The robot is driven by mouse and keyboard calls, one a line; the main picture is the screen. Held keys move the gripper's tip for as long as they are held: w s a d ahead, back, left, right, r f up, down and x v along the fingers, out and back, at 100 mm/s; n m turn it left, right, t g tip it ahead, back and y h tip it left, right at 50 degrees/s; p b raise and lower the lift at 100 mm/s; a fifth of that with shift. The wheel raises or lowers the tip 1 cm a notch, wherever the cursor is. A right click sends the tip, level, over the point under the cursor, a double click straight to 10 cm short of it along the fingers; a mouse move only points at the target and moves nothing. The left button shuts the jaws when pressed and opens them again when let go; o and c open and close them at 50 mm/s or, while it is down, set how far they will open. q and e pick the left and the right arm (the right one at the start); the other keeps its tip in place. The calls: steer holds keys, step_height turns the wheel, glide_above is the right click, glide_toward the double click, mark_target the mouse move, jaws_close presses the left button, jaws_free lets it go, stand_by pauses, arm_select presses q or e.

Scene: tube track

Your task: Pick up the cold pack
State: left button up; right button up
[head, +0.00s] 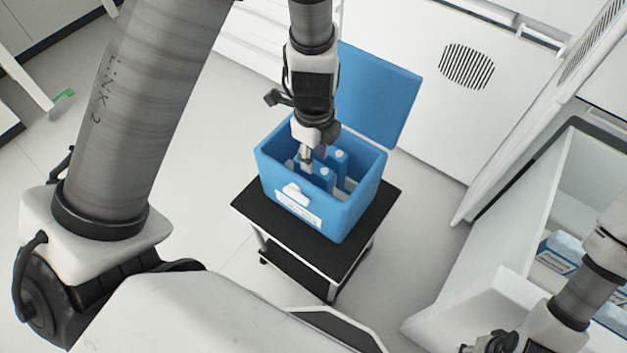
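Blue-and-white labelled packs (559,251), which look like cold packs, lie in the white open compartment at the right; my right arm partly hides them. My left gripper (306,158) points down into the open blue cooler box (318,213). Blue pieces with white caps (326,176) stand inside the box, close to the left fingers. I cannot tell whether the fingers touch or hold one. My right gripper (490,343) is at the bottom edge, left of the packs and apart from them; its fingers are partly cut off.
The cooler's lid (377,92) stands open behind the box. The box sits on a small black-topped cart (376,213). A white cabinet with a round vent (467,66) is behind. The floor (214,224) left of the cart is clear.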

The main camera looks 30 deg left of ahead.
arm_select(q)
step_height(320, 180, down, 5)
steer(key=shift+f+b, duration=0.1)
steer(key=shift+b, duration=0.6)
jaws_close()
